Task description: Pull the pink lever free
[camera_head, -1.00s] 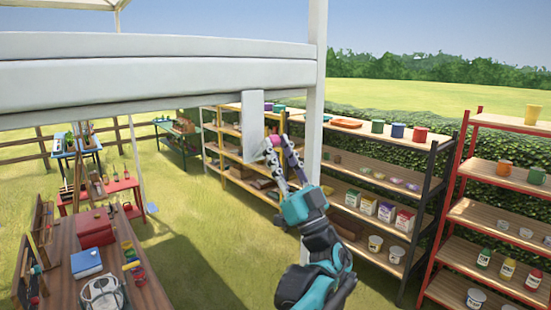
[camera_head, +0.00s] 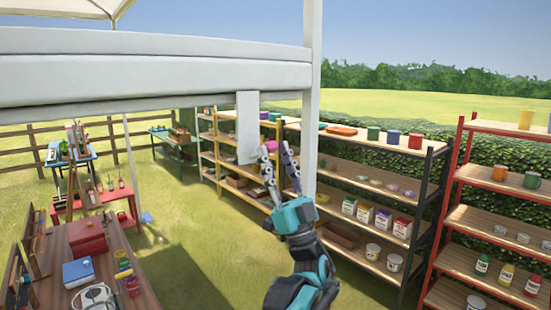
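A small pink piece (camera_head: 271,146), which looks like the lever, shows beside the lower right edge of a white hanging panel (camera_head: 247,125). Nothing shows held between the fingers.
A white beam (camera_head: 150,75) crosses above, and a white post (camera_head: 311,100) stands right of the gripper. Wooden shelves with pots and boxes (camera_head: 375,215) stand behind; a red-framed shelf (camera_head: 462,160) is at right. A wooden table (camera_head: 85,285) is at lower left. Grass lies between.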

